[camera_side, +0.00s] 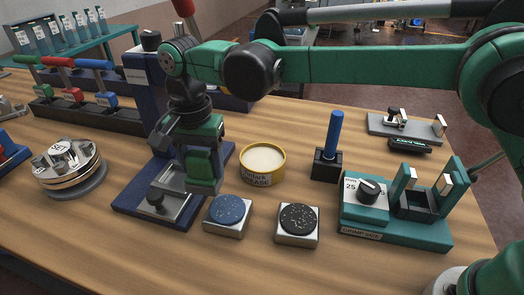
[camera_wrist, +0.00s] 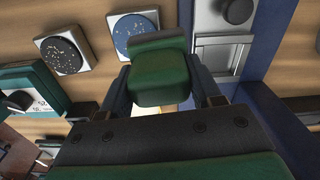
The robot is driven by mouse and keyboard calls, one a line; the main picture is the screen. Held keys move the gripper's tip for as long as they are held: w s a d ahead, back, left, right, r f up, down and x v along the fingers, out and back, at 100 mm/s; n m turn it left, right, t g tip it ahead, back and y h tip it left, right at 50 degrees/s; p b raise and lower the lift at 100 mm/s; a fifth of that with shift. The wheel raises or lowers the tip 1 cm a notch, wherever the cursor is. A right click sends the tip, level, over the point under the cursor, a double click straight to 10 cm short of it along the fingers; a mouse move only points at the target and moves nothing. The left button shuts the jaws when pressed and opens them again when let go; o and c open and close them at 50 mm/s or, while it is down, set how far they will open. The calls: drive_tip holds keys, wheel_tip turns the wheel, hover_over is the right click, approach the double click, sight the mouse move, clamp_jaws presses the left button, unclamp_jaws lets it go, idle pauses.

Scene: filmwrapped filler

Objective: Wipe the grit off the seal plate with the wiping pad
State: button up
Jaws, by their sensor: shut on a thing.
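My gripper (camera_side: 196,150) is shut on the wiping pad (camera_side: 201,168), a green block with a dark face. In the wrist view, the pad (camera_wrist: 158,82) sits between the two dark fingers of my gripper (camera_wrist: 160,92). The pad is above the right side of a navy station and hides part of it. A bare metal plate (camera_side: 178,184) on that station may be the seal plate; it also shows in the wrist view (camera_wrist: 218,52). I cannot make out grit on it. I cannot tell whether the pad touches anything.
A speckled blue disc (camera_side: 229,209) and a speckled black disc (camera_side: 298,219) lie on pale blocks at the front. A yellow tin (camera_side: 262,163) stands behind them. A blue-handled tool (camera_side: 332,135) and a teal fixture (camera_side: 398,235) stand right. A round metal stack (camera_side: 68,170) is left.

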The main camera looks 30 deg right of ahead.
sight(200, 152)
drive_tip(key=shift+f, duration=1.6)
drive_tip(key=shift+s+d+f, duration=0.2)
drive_tip(key=shift+f, duration=0.25)
drive_tip(key=shift+s+d+f, duration=0.2)
drive_tip(key=shift+f, duration=0.25)
drive_tip(key=shift+c, duration=0.5)
drive_tip(key=shift+s+d, duration=1.9)
drive_tip(key=shift+d, duration=0.1)
drive_tip(key=shift+w+a, duration=2.35)
drive_tip(key=shift+a, duration=0.1)
drive_tip(key=shift+d+r, duration=0.1)
drive_tip(key=shift+r, duration=3.95)
drive_tip(key=shift+s+f, duration=0.1)
drive_tip(key=shift+f, duration=0.1)
